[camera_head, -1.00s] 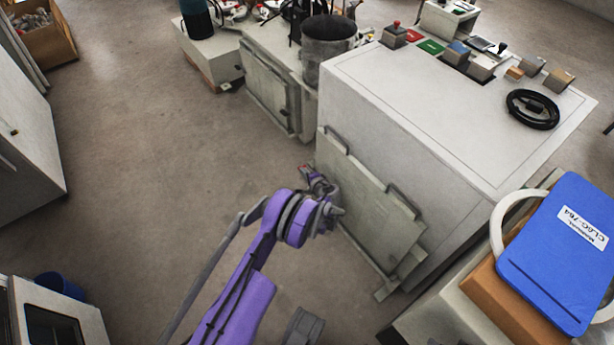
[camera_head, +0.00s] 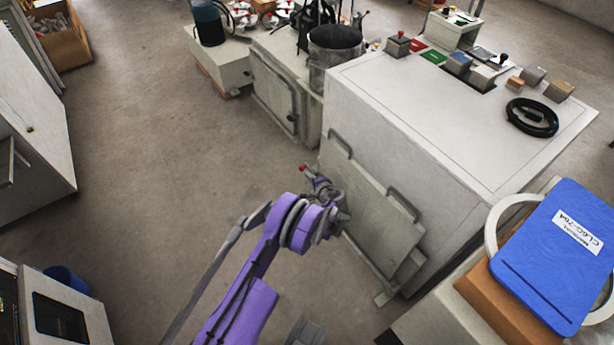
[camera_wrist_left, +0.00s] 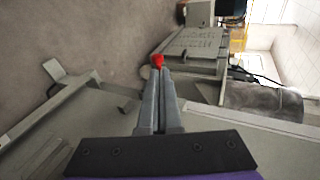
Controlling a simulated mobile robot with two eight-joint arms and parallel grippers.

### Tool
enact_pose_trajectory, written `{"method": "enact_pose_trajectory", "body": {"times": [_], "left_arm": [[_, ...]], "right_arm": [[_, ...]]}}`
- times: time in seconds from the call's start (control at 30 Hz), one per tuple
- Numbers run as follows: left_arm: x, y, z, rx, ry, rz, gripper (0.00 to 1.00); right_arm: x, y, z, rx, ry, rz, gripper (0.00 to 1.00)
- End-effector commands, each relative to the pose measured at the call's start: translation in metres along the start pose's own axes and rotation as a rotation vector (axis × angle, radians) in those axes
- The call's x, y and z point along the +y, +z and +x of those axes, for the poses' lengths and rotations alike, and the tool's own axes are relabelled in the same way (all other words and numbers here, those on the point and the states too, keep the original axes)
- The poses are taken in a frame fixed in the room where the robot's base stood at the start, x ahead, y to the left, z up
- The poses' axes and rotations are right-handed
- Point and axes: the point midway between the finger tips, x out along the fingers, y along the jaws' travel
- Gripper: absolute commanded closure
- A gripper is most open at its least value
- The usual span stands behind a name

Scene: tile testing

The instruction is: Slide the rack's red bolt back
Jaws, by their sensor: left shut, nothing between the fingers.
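The rack is a pale grey-green panel (camera_head: 362,205) with grey handles, upright against the side of the white bench. The bolt's red knob (camera_head: 303,169) shows at the rack's far left edge; it also shows in the left wrist view (camera_wrist_left: 157,61), right at the fingertips. My left gripper (camera_head: 313,176) is beside that edge. In the left wrist view its fingers (camera_wrist_left: 159,72) are shut with nothing between them, and the knob appears just beyond their tips. I cannot tell whether they touch it. The bolt's shaft is hidden. My right gripper is not in view.
The white bench (camera_head: 440,110) carries small boxes and a black cable coil (camera_head: 532,117). A blue clipboard (camera_head: 562,250) lies on a box at the right. A grey cabinet (camera_head: 275,92) stands beyond the rack. The floor left of my arm is clear.

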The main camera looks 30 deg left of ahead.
Motion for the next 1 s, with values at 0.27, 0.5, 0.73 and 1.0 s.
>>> {"method": "enact_pose_trajectory", "body": {"times": [0.27,0.5,0.73,1.0], "left_arm": [[-0.001,-0.001,-0.064,0.004,0.001,0.002,1.0],[0.0,-0.001,-0.085,0.003,0.001,0.002,1.0],[0.0,-0.001,-0.087,0.002,0.0,0.001,1.0],[0.0,-0.001,-0.086,0.002,0.0,0.002,1.0]], "right_arm": [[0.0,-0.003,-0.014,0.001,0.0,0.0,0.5],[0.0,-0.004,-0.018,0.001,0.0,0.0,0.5],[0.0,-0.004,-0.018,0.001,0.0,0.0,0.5],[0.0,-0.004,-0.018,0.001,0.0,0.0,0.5]]}}
